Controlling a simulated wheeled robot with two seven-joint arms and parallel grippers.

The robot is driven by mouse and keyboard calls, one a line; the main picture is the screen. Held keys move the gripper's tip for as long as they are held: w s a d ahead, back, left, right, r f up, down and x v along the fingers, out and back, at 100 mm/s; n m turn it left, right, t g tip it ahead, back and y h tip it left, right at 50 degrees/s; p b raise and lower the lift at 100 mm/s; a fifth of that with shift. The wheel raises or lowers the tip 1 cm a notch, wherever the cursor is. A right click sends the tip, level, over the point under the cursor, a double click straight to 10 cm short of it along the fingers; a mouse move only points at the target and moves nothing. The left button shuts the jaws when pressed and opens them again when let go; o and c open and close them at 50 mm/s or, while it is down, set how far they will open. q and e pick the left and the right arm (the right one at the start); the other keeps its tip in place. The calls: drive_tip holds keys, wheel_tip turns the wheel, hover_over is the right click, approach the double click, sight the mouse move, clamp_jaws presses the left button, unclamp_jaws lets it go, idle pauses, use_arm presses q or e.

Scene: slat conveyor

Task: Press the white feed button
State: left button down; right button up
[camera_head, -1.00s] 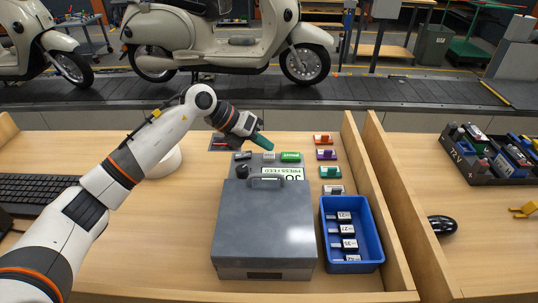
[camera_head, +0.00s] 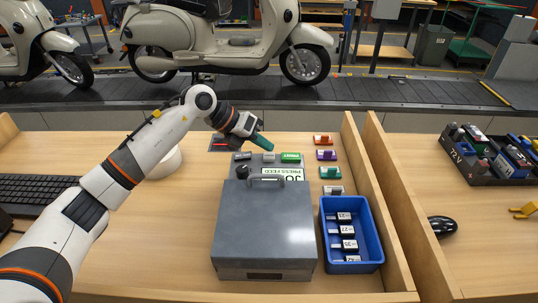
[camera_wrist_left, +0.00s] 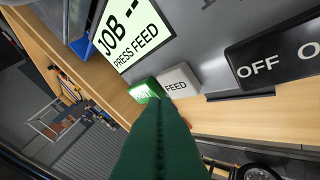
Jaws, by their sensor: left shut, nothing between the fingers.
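The white feed button (camera_head: 268,157) is on the back edge of the grey machine, between a black switch (camera_head: 242,156) and a green button (camera_head: 290,157). In the left wrist view the white button (camera_wrist_left: 178,81) reads FEED, with the green button (camera_wrist_left: 147,90) beside it and the OFF switch (camera_wrist_left: 275,60) to the right. My left gripper (camera_head: 266,146), with green fingers, is shut and empty, its tips close to the white button. In the wrist view its tips (camera_wrist_left: 160,103) overlap the button's lower edge; I cannot tell whether they touch. My right gripper is not in view.
The machine's display (camera_wrist_left: 130,32) reads "JOB -- PRESS FEED". The grey machine (camera_head: 264,235) has a handle and a black knob (camera_head: 242,171). A blue bin (camera_head: 372,252) with several labelled blocks stands right of it. Coloured pieces (camera_head: 327,155) line the wooden divider (camera_head: 372,190).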

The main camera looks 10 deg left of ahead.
sight(264, 156)
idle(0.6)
use_arm(q)
drive_tip(key=shift+f+b, duration=0.35)
drive_tip(key=shift+f, duration=0.05)
drive_tip(key=shift+f+b, duration=0.3)
drive_tip(key=shift+f, duration=0.15)
idle(0.6)
drive_tip(key=shift+r, duration=0.1)
drive_tip(key=shift+r+p, duration=0.55)
drive_tip(key=shift+r, duration=0.25)
drive_tip(key=shift+r+p, duration=1.55)
drive_tip(key=shift+r, duration=1)
drive_tip(key=shift+f, duration=0.1)
